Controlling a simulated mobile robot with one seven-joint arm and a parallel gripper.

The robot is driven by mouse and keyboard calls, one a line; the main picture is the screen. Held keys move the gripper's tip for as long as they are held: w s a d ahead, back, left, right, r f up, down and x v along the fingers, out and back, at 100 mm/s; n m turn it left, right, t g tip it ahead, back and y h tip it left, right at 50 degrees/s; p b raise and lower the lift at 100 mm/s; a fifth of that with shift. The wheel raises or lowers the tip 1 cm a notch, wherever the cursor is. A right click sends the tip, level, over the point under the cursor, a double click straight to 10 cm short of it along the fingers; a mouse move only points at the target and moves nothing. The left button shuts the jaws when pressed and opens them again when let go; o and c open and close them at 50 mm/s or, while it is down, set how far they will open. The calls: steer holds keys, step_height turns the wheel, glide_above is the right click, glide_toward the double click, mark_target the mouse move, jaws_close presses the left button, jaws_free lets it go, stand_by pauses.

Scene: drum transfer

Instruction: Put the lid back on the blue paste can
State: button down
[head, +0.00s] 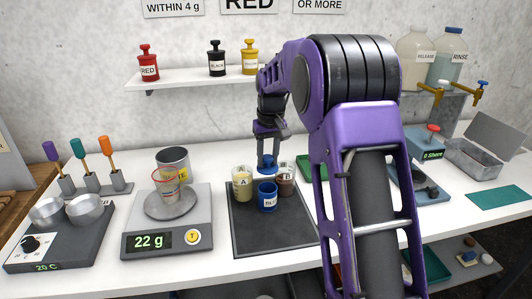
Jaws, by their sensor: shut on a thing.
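The blue paste can (267,199) stands upright on the dark mat (255,235), its open top facing up. My gripper (267,152) points down from above and is shut on the blue lid (266,167). The lid is over the blue can, near its rim. From this view I cannot tell whether the lid and the can are apart by a small gap.
A cream can marked A (242,184) stands close left of the blue can, and a brown can marked B (286,182) close behind right. A scale (168,225) reading 22 g holds a cup to the left. The mat's front is clear.

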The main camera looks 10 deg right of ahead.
mark_target(268, 169)
steer(key=shift+s+f+b, duration=0.15)
steer(key=shift+f+b, duration=0.3)
steer(key=shift+f, duration=0.35)
steer(key=shift+f+b, duration=1.55)
steer(key=shift+f, duration=0.8)
steer(key=shift+r+p, duration=0.1)
steer(key=shift+p, duration=0.2)
steer(key=shift+f, duration=0.2)
stand_by(0.3)
jaws_free()
stand_by(0.4)
